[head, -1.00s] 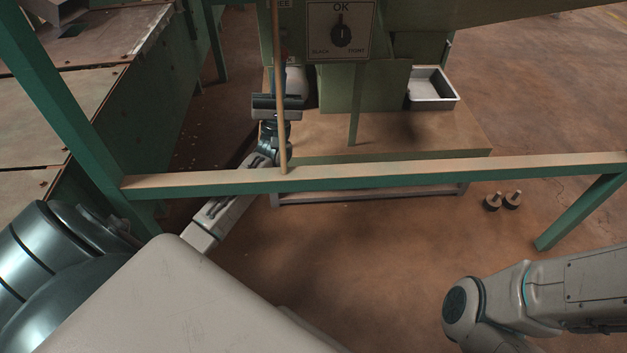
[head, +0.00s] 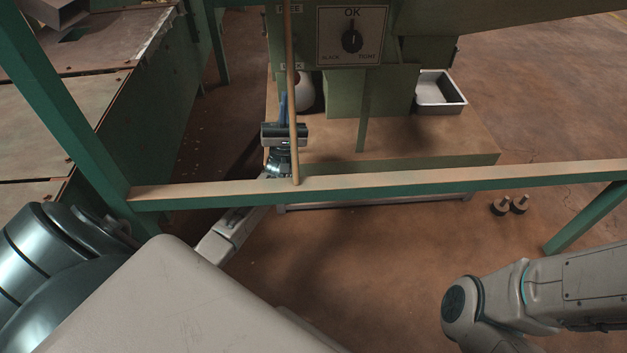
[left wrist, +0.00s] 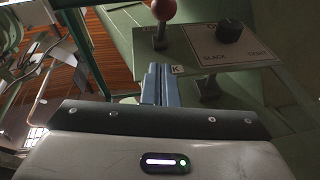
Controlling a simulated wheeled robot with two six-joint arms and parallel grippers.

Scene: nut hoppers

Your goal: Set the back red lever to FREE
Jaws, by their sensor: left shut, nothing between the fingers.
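The red lever shows in the left wrist view as a round red knob (left wrist: 163,10) on a short stem, above a green face. A label ending in K sits just below it. In the head view the FREE label (head: 290,8) is at the top and a partly hidden label ending in CK (head: 292,66) is below it; the lever itself is not discernible there. My left gripper (head: 284,104) is shut and empty, just below that lower label, partly behind a thin wooden rod. Its blue fingertips (left wrist: 161,84) point at the area below the knob, seemingly apart from it. My right gripper is out of view.
A panel with a black dial (head: 352,40) is right of the labels. A green rail (head: 400,186) crosses in front of the machine, with the rod (head: 294,120) rising from it. A metal tray (head: 440,106) stands on the wooden platform (head: 420,140). Two small knobbed pieces (head: 510,204) lie on the floor.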

